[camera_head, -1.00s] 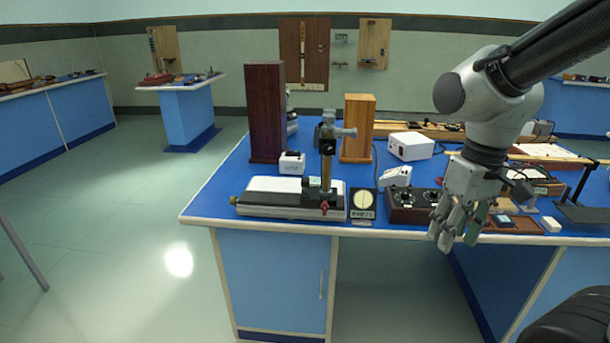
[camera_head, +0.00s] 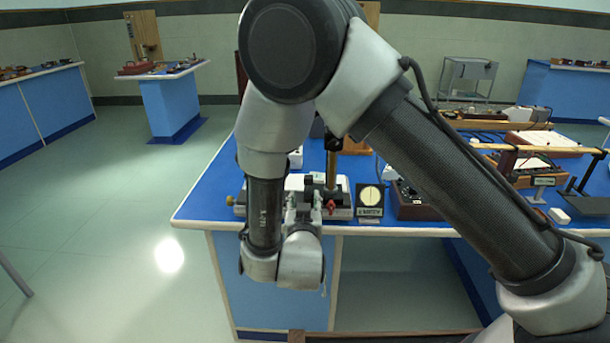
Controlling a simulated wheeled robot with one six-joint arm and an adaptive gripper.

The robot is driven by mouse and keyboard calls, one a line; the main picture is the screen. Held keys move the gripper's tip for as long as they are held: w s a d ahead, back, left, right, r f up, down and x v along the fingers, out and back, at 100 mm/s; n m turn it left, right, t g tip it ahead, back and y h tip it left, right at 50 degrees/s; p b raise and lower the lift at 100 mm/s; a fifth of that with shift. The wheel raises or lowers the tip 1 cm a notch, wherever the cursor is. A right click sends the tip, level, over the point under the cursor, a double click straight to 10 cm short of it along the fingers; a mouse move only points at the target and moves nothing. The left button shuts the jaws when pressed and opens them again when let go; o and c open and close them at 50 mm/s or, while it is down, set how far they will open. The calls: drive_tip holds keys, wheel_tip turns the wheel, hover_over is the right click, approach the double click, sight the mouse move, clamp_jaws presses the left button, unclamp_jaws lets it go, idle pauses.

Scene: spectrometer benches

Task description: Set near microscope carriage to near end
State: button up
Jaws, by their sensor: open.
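The near microscope (camera_head: 331,172) stands at the front edge of the blue-topped bench. Its brass pillar rises from a carriage with a red knob (camera_head: 331,206), right of the middle of a pale, dark-edged base (camera_head: 343,213). A brass knob (camera_head: 230,200) shows at the base's left end. My gripper (camera_head: 303,200) is open, pointing away over the front of the base, just left of the red knob. Its fingers look empty; I cannot tell whether they touch the base or carriage.
A round dial on a dark stand (camera_head: 370,197) stands close to the right of the base. A dark control box (camera_head: 412,205) is beyond it, partly behind my forearm. Other apparatus fills the bench's right side. The floor to the left is clear.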

sight(308, 179)
drive_tip(key=shift+t+h, duration=0.3)
drive_tip(key=shift+t, duration=0.4)
drive_tip(key=w+r, duration=0.1)
drive_tip(key=w, duration=0.1)
drive_tip(key=w+r, duration=0.1)
drive_tip(key=w, duration=0.2)
drive_tip(key=w+d+r, duration=0.1)
drive_tip(key=w, duration=0.2)
clamp_jaws()
